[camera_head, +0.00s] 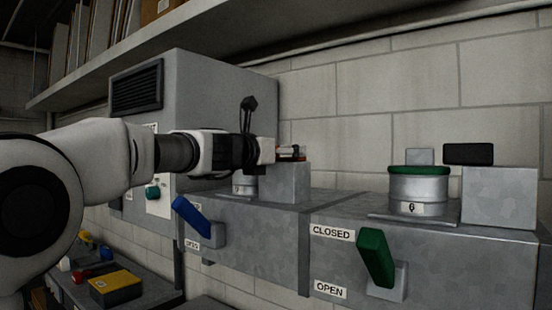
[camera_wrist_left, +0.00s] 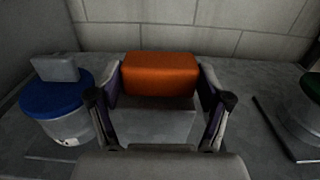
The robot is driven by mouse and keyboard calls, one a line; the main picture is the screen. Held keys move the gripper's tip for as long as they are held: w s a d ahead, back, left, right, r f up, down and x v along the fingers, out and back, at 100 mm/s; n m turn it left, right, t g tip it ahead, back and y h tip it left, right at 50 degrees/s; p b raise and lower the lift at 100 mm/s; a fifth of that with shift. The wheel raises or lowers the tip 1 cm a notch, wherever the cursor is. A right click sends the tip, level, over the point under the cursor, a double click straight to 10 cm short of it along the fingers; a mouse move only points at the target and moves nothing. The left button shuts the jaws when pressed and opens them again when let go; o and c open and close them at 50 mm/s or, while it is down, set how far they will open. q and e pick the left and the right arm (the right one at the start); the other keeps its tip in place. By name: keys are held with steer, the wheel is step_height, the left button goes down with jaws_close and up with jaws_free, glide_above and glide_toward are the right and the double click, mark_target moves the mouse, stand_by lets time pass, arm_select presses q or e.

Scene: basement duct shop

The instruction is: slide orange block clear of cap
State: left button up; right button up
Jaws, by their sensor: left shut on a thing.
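The orange block (camera_wrist_left: 160,75) is between the two fingers of my left gripper (camera_wrist_left: 160,92), which is shut on it. The block sits at a grey metal box (camera_wrist_left: 155,124); I cannot tell whether it rests on its top or hangs just above. The blue cap (camera_wrist_left: 54,98) on a pale canister (camera_wrist_left: 75,127) is to the left, apart from the block, with a small grey block (camera_wrist_left: 55,67) over it. In the head view my left gripper (camera_head: 290,153) is above the grey box (camera_head: 285,183); the orange block is mostly hidden there. My right gripper is not in view.
To the right stands a canister (camera_head: 419,190) with a green cap (camera_head: 419,170), beside another grey box (camera_head: 499,197); a black block (camera_head: 468,154) is near them. A blue lever (camera_head: 191,217) and a green lever (camera_head: 375,257) stick out in front. A shelf (camera_head: 200,40) runs overhead.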

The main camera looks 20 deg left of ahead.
arm_select(q)
steer(key=shift+f, duration=0.25)
steer(key=o, duration=1.6)
steer(key=shift+d, duration=0.1)
steer(key=shift+o, duration=0.2)
steer(key=shift+d+r, duration=0.1)
steer(key=shift+d, duration=0.15)
steer(key=shift+s+a, duration=0.1)
